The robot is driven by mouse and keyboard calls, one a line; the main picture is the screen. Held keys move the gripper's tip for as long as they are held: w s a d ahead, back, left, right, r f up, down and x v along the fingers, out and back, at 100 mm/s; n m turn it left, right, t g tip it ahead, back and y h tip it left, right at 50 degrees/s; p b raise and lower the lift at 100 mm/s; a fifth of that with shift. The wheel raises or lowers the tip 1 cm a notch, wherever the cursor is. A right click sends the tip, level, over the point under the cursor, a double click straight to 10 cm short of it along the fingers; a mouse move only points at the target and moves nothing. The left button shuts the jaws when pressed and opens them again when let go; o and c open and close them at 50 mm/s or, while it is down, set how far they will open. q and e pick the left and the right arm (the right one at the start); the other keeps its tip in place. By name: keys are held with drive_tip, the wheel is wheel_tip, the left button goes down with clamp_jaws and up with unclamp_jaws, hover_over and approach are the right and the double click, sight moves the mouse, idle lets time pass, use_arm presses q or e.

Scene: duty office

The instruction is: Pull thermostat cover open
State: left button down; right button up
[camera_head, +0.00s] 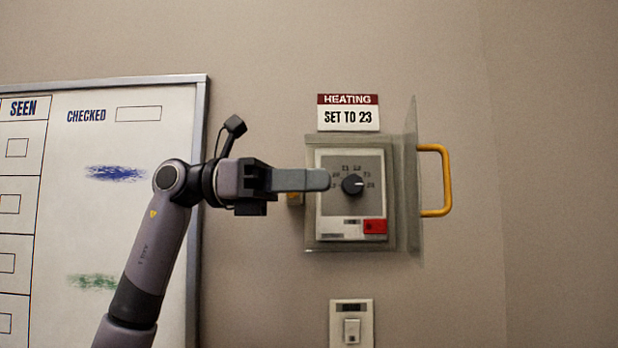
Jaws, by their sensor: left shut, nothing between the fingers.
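The thermostat (335,228) is on the wall, a pale plate with a grey dial face, a black knob (353,185) and a red label. Its clear cover (412,110) stands swung out from the wall on the right side of the thermostat. A yellow handle (447,180) is on the cover's right face. My left gripper (328,180) is shut and empty, its fingertips in front of the left part of the thermostat, left of the knob. I cannot tell whether it touches anything. My right gripper is not in view.
A sign (348,113) reading "HEATING SET TO 23" is above the thermostat. A light switch (351,325) is below it. A framed whiteboard (120,220) fills the left, behind my left arm. A small yellow piece (295,199) shows below the fingers. The wall at right is bare.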

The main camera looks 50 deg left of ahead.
sight(414, 177)
use_arm(q)
drive_tip(key=p+x, duration=0.1)
drive_tip(key=x, duration=0.8)
drive_tip(key=shift+w+d, duration=0.1)
drive_tip(key=shift+d, duration=0.05)
drive_tip(key=shift+w+d, duration=0.2)
drive_tip(key=shift+d, duration=0.1)
drive_tip(key=shift+w, duration=0.1)
